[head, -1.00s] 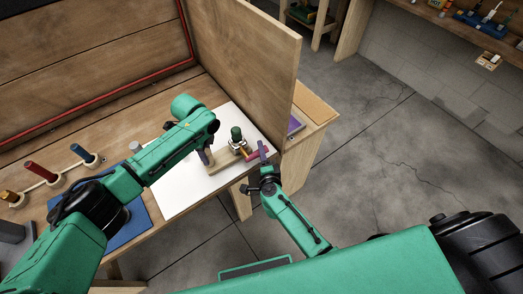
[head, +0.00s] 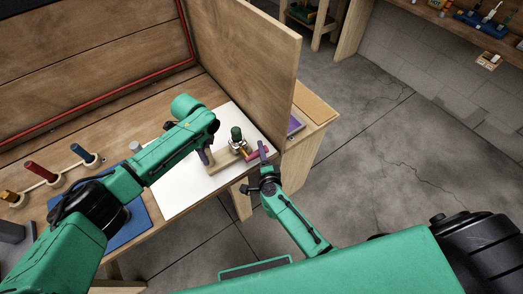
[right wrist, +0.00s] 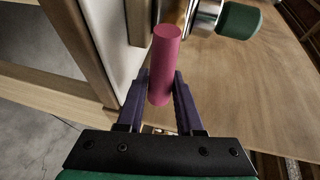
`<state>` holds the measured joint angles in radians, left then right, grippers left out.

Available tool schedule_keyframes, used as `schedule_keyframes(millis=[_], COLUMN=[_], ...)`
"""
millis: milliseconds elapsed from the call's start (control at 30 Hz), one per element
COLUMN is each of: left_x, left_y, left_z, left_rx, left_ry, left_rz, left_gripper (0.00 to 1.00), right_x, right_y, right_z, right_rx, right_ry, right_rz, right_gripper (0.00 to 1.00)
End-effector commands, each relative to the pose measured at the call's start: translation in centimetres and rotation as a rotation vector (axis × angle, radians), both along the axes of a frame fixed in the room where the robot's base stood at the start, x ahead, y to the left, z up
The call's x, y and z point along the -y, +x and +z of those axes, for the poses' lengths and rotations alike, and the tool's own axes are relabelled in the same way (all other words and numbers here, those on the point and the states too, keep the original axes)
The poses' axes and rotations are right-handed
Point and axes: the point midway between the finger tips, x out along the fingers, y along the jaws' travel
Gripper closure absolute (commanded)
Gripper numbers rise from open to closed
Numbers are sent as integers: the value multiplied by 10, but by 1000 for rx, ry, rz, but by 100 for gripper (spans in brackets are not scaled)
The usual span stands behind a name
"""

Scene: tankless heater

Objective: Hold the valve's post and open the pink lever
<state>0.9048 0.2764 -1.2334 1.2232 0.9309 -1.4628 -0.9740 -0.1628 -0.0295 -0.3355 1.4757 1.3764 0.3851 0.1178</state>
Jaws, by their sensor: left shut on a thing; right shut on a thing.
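The valve has a green cap (head: 236,134) over a metal body (head: 240,147), and a pink lever (head: 252,156) sticks out toward the lower right. A pale wooden post (head: 222,166) runs from the valve toward my left gripper (head: 206,157). That gripper is shut on the post; its grip is partly hidden by my arm. My right gripper (head: 262,150) is shut on the lever. In the right wrist view the pink lever (right wrist: 164,62) lies between the two dark purple fingers, and the green cap (right wrist: 240,20) shows at the upper right.
The valve is over a white board (head: 180,197) on the wooden bench. A tall wooden panel (head: 255,70) stands close behind. Coloured pegs (head: 42,172) and a blue mat (head: 130,228) are to the left. Open concrete floor (head: 390,190) is to the right.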

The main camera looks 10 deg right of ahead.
Motion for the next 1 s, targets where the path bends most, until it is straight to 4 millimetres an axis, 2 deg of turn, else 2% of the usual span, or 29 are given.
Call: schedule_keyframes(millis=[467, 667, 1000], left_x=[0, 0, 0], left_y=[-2, -2, -2], left_z=[-3, -3, -3], left_rx=[-6, -7, -7], left_ry=[2, 2, 1], left_rz=[1, 1, 0], left_gripper=[100, 100, 100], right_x=[0, -1, -6], right_y=[0, 0, -2], right_z=[2, 8, 23], right_rx=[20, 59, 166], right_ry=[-56, -166, -454], right_rz=[-1, -1, -1], right_gripper=[100, 100, 100])
